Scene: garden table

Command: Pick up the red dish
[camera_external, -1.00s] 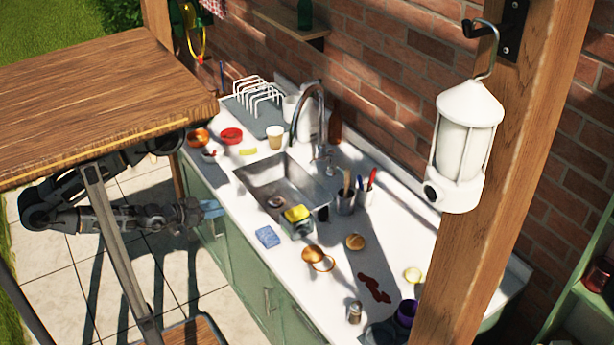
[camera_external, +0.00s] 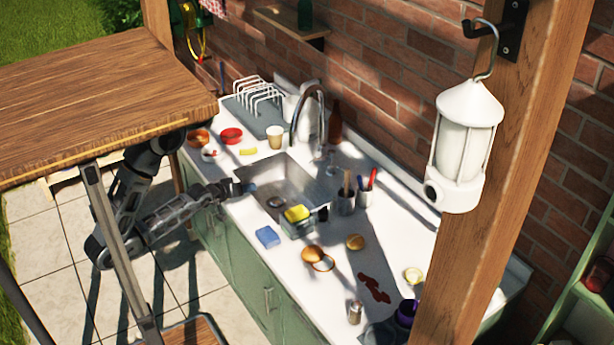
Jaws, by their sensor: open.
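The red dish (camera_external: 231,135) is a small round bowl on the white counter, towards its far left end. An orange-brown bowl (camera_external: 198,138) stands to its left, apart from it. My gripper (camera_external: 248,188) is at the counter's front edge, beside the left side of the sink. It is open, and I see nothing in it. It is nearer the camera than the red dish and apart from it. The fingers look small and dark here, and a wooden tabletop hides part of my arm.
The steel sink (camera_external: 262,192) has a tall tap (camera_external: 320,105). A paper cup (camera_external: 275,136), a yellow piece (camera_external: 248,151) and a small white dish (camera_external: 210,154) lie near the red dish. The dish rack (camera_external: 259,92) stands behind. A wooden tabletop (camera_external: 95,95) overhangs at left.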

